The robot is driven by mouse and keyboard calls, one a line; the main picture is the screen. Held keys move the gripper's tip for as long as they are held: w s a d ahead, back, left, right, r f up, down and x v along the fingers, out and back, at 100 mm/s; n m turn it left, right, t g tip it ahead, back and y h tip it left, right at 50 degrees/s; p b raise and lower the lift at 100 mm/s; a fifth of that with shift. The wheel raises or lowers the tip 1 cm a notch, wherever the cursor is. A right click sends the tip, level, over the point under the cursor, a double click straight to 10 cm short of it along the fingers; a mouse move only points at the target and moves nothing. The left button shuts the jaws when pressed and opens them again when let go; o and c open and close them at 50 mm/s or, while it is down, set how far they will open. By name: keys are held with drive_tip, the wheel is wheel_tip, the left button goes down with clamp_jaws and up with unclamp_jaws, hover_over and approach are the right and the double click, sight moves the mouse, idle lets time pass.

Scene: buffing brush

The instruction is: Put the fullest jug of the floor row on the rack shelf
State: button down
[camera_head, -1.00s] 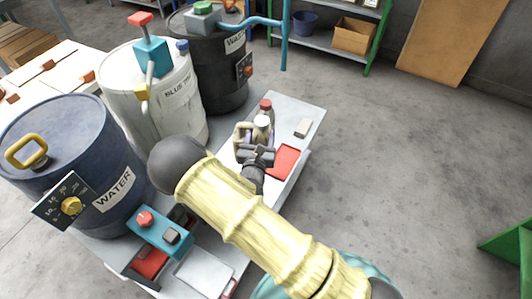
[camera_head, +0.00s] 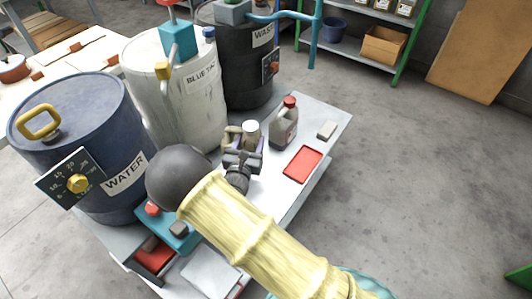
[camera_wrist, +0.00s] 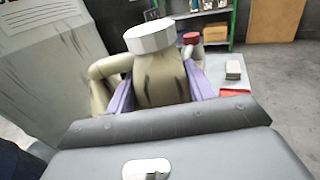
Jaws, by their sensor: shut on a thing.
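A beige jug with a white cap (camera_head: 251,128) is held over or on the white cart top; whether its base touches is hidden. In the wrist view the jug (camera_wrist: 160,75) stands nearly upright, its handle to the left and dark streaks on its body. My gripper (camera_head: 243,157) is shut on it, with purple pads on both sides in the wrist view. A grey jug with a red cap (camera_head: 284,128) stands just to its right. The green-framed rack (camera_head: 350,46) is at the back, its lower shelf holding a box and a bucket. Fill levels cannot be read.
Blue (camera_head: 85,140), white (camera_head: 190,100) and black (camera_head: 240,65) drums line the cart's left. A red tray (camera_head: 302,164) and a grey block (camera_head: 327,130) lie on the cart top (camera_head: 325,108). A cardboard box (camera_head: 384,44) and blue bucket (camera_head: 334,28) are on the rack. Floor to the right is clear.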

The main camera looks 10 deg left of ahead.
drive_tip(key=shift+f+b, duration=0.4)
drive_tip(key=shift+f, duration=1.95)
drive_tip(key=shift+f+b, duration=0.45)
drive_tip(key=shift+f, duration=1.35)
drive_tip(key=c, duration=0.6)
unclamp_jaws()
drive_tip(key=shift+f, duration=0.15)
drive_tip(key=shift+o, duration=0.2)
drive_tip(key=s+p, duration=0.1)
drive_tip(key=s, duration=1.1)
drive_tip(key=shift+d, duration=0.1)
